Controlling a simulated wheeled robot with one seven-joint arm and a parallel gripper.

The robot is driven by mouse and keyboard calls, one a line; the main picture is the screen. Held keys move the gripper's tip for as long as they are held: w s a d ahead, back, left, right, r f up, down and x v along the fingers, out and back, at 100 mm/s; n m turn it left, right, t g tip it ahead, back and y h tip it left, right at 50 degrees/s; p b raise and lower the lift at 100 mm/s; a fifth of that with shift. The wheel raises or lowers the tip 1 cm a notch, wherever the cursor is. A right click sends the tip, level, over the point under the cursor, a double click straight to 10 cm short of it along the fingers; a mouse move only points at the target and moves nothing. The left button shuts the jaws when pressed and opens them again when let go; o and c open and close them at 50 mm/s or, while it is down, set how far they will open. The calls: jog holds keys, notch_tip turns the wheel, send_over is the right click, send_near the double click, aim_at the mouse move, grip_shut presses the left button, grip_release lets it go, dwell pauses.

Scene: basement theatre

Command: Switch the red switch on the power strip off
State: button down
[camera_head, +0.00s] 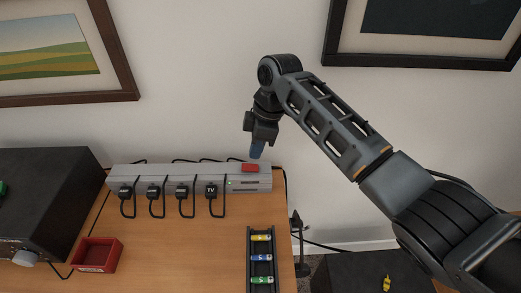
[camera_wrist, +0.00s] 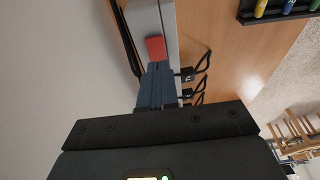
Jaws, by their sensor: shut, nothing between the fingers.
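The grey power strip (camera_head: 145,171) lies along the back of the wooden table by the wall, with several black plugs in its front. The red switch (camera_head: 250,168) is on top near its right end. My gripper (camera_head: 257,153) is shut and empty, its blue fingers pointing down just above the switch's back right edge. In the wrist view the fingertips (camera_wrist: 158,66) lie close beside the red switch (camera_wrist: 155,47) over the strip (camera_wrist: 144,17). I cannot tell whether they touch it. Which way the switch is tilted is unclear.
A black tray (camera_head: 249,276) with coloured batteries is at the table's right front. A red box (camera_head: 96,256) and a large black device (camera_head: 45,195) are on the left. Plug cables loop over the strip's front. The middle of the table (camera_head: 170,255) is clear.

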jog(key=d+b+v, duration=0.1)
jog(key=v, duration=0.8)
jog(key=shift+w, duration=0.15)
jog(key=shift+d, duration=0.1)
